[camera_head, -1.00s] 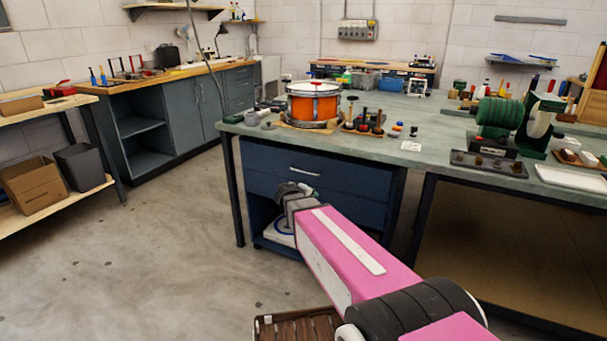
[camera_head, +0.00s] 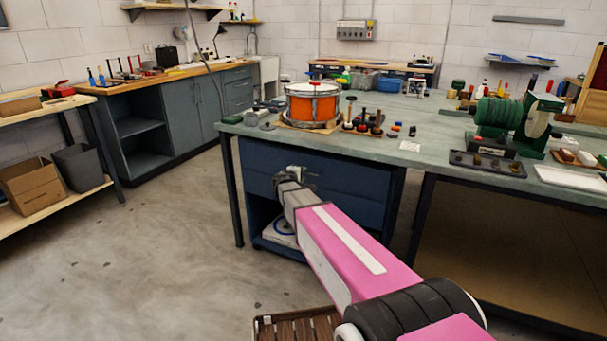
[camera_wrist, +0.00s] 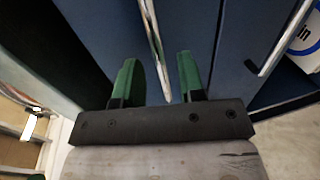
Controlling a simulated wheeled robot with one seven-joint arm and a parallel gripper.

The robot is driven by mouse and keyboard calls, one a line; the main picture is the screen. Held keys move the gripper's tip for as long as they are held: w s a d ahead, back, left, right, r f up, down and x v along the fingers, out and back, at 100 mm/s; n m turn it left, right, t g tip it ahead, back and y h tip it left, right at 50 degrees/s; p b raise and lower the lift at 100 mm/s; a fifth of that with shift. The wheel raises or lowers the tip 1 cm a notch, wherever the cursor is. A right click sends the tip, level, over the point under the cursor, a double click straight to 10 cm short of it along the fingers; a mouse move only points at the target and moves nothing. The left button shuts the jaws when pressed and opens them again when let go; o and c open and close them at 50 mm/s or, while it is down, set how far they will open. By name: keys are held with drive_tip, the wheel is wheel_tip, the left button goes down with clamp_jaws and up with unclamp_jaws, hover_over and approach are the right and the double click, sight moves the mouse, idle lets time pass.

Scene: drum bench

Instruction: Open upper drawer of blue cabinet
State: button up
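The blue cabinet (camera_head: 345,181) stands under the bench. Its upper drawer (camera_head: 350,170) looks closed. My gripper (camera_head: 297,173) is in front of that drawer and hides its handle in the head view. In the wrist view, my gripper (camera_wrist: 156,58) has its two green fingers apart. The upper drawer's metal handle (camera_wrist: 153,37) runs between them in the picture, its near end closer to the right finger. I see no finger clearly touching it. The lower drawer's handle (camera_wrist: 284,38) shows at the right.
The bench top (camera_head: 420,158) overhangs the cabinet and holds an orange drum (camera_head: 313,103) and several tools. A table leg (camera_head: 231,190) stands left of the cabinet. An open shelf with a white item (camera_head: 283,228) is below the drawers. The floor at left is clear.

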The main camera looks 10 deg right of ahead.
drive_tip(key=shift+x, duration=1.25)
drive_tip(key=shift+c, duration=0.3)
